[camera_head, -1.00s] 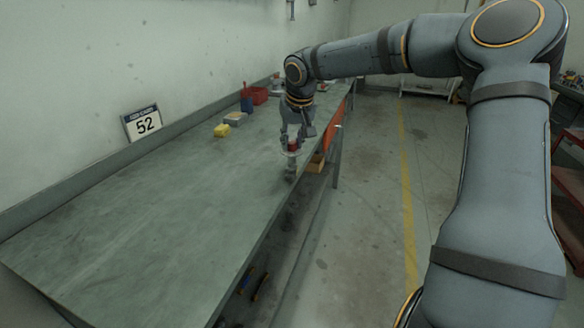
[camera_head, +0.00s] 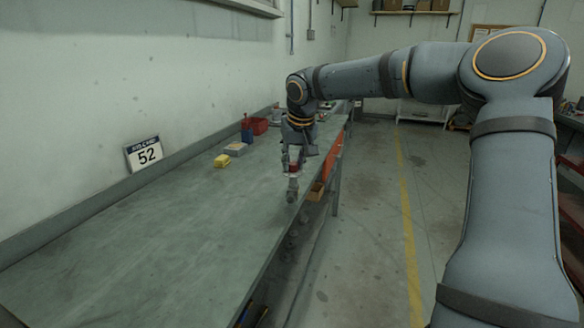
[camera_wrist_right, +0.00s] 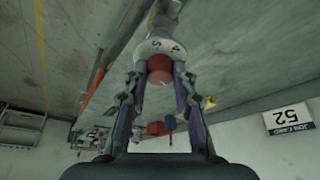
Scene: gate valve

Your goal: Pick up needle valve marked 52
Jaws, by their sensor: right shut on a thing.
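The needle valve (camera_head: 292,189) has a grey metal body and a red knob (camera_wrist_right: 160,68). My right gripper (camera_head: 293,163) points down, with its fingers closed around the upper part of the valve. The valve hangs upright below the fingers at the bench's front edge; I cannot tell whether its foot touches the bench. In the right wrist view, the valve's pale collar (camera_wrist_right: 160,46) carries dark upside-down characters that I cannot read surely. The job card (camera_head: 144,153) showing 52 leans at the wall; it also shows upside down in the wrist view (camera_wrist_right: 288,119). My left gripper is out of view.
The long grey bench (camera_head: 150,230) is mostly clear in front. A yellow block (camera_head: 221,161), a grey box (camera_head: 236,149), a blue item (camera_head: 246,133) and a red bin (camera_head: 259,126) stand farther back. An orange panel (camera_head: 333,158) is beside the bench's right edge.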

